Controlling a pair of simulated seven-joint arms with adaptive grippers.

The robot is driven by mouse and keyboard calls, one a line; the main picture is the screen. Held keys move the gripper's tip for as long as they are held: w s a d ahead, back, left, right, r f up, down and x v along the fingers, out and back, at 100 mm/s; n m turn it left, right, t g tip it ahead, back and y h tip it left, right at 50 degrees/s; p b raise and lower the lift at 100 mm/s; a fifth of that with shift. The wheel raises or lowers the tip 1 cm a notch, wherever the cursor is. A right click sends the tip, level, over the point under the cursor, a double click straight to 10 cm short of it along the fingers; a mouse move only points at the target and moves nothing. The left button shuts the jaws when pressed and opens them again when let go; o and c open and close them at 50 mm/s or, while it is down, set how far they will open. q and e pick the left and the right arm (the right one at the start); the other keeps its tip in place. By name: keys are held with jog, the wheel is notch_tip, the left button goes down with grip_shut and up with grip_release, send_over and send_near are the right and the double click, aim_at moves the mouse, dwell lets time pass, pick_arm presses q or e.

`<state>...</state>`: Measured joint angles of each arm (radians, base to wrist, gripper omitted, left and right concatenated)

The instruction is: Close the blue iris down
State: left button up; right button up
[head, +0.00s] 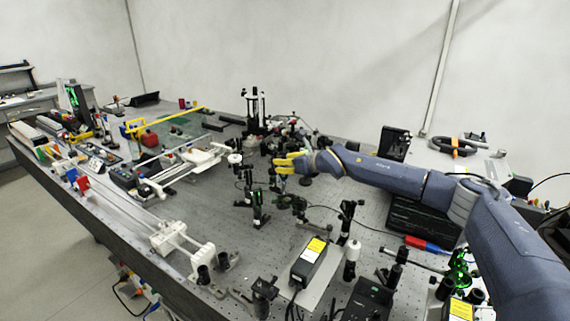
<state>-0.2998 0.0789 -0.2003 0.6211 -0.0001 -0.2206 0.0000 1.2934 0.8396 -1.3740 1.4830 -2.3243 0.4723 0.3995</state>
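My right arm reaches in from the right, and its yellow-fingered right gripper (285,163) is over the cluster of dark optical mounts in the middle of the bench. Its fingers look spread apart, with nothing visible between them. I cannot single out the blue iris; the mounts around the gripper are small and dark, and the gripper and forearm hide part of them. I cannot tell whether the fingers touch any mount. My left gripper is not in view.
Dark post-mounted optics (257,207) stand just in front of the gripper. A black box with a yellow label (311,253) is at the front. A white rail assembly (170,238) lies at left. A tall black mount (254,108) stands behind. Little of the bench is clear.

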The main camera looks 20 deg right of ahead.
grip_shut()
dwell(0.3)
jog(key=shift+r, duration=0.1)
jog(key=shift+w+a+r+g+h, duration=0.15)
jog(key=shift+w+a+g+h, duration=0.2)
jog(key=shift+g, duration=0.45)
jog(key=g+h, duration=0.1)
jog(key=w+g+h, duration=0.1)
jog(key=g, duration=0.1)
jog(key=shift+w+a, duration=0.2)
jog(key=shift+a, duration=0.2)
jog(key=shift+w+a+f+n+g+h, duration=0.2)
jog(key=shift+w+f+g+h, duration=0.15)
jog(key=shift+g+h, duration=0.4)
jog(key=shift+w+a+f+n+g+h, duration=0.1)
jog(key=shift+w+a+f+g+h, duration=0.25)
jog(key=shift+g, duration=0.7)
jog(key=shift+d+f+g, duration=0.15)
jog(key=shift+g, duration=0.15)
